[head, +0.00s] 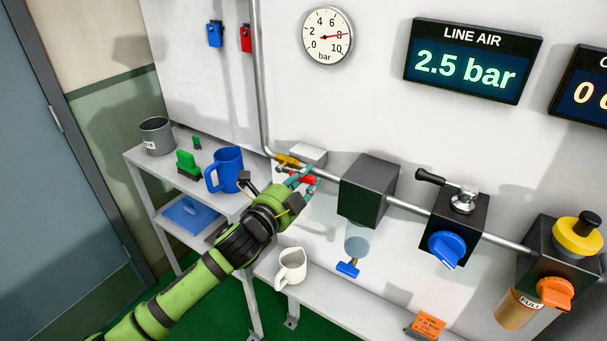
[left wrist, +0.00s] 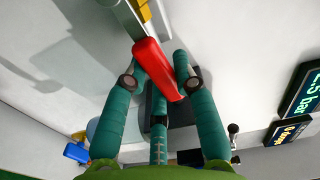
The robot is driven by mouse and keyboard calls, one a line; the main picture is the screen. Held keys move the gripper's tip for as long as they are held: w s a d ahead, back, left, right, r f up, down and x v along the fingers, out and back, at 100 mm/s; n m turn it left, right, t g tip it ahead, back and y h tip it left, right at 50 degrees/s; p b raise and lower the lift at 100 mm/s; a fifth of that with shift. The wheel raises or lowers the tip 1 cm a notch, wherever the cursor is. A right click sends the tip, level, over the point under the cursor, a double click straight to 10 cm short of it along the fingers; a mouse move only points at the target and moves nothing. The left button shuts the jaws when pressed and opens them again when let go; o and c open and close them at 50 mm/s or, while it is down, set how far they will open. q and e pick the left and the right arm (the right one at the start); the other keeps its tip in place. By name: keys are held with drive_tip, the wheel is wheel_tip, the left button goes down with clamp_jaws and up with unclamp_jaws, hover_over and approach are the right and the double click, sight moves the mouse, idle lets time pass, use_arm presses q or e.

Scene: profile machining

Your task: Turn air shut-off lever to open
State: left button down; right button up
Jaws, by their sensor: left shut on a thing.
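The red shut-off lever (head: 303,179) sits by the brass valve (head: 287,160) on the grey pipe at the wall. In the left wrist view the lever (left wrist: 153,62) lies tilted between my fingers, with a yellow part (left wrist: 143,8) above it. My left gripper (head: 305,182) is shut on the red lever, its teal fingers on either side of it; the gripper also shows in the left wrist view (left wrist: 162,75). The fingers hide part of the lever in the head view. My right gripper is not in view.
A black block (head: 367,190) on the pipe stands just right of my gripper. A blue mug (head: 229,168) and a white jug (head: 291,268) stand close to my arm.

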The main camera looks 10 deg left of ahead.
use_arm(q)
drive_tip(key=shift+f+m, duration=0.45)
drive_tip(key=shift+m, duration=0.25)
drive_tip(key=shift+f, duration=0.1)
drive_tip(key=c, duration=1)
unclamp_jaws()
drive_tip(key=shift+o, duration=0.2)
drive_tip(key=v, duration=1.2)
